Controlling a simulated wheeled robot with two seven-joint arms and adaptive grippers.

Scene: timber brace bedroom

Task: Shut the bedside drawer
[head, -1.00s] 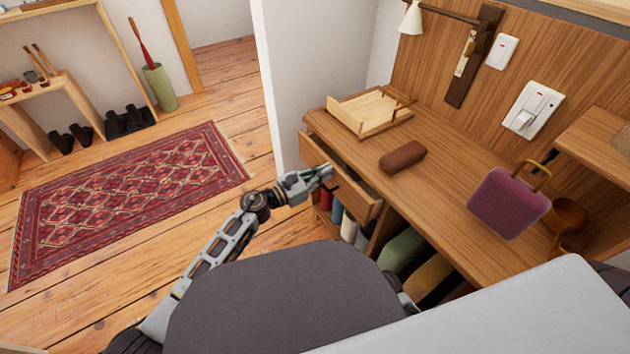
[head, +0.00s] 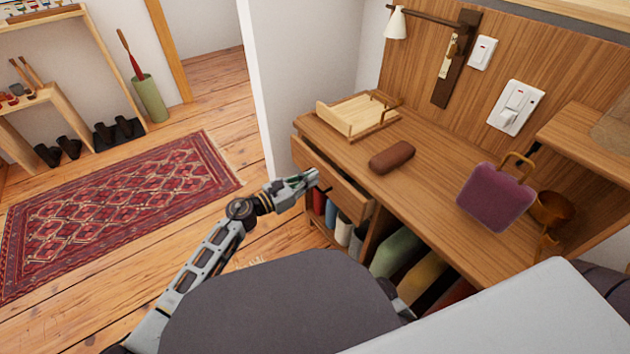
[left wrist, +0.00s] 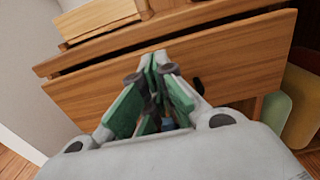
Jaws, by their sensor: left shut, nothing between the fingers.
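The bedside drawer (head: 347,197) is under the left part of the wooden desktop, and its front stands slightly out from the cabinet. In the left wrist view the drawer front (left wrist: 235,60) fills the middle, with a dark gap above it and a small dark handle (left wrist: 198,86) on it. My left gripper (head: 314,179) is shut and empty, its fingertips at the drawer front, left of the handle. In the left wrist view the closed fingertips (left wrist: 153,60) overlap the front; I cannot tell whether they touch it. My right gripper is not in view.
On the desktop (head: 420,190) are a wooden tray (head: 357,116), a brown case (head: 392,157), a purple bag (head: 496,197) and a brown cup (head: 551,209). Several coloured items stand below the drawer. A white wall (head: 300,70) rises behind. Floor with a red rug (head: 120,210) lies left.

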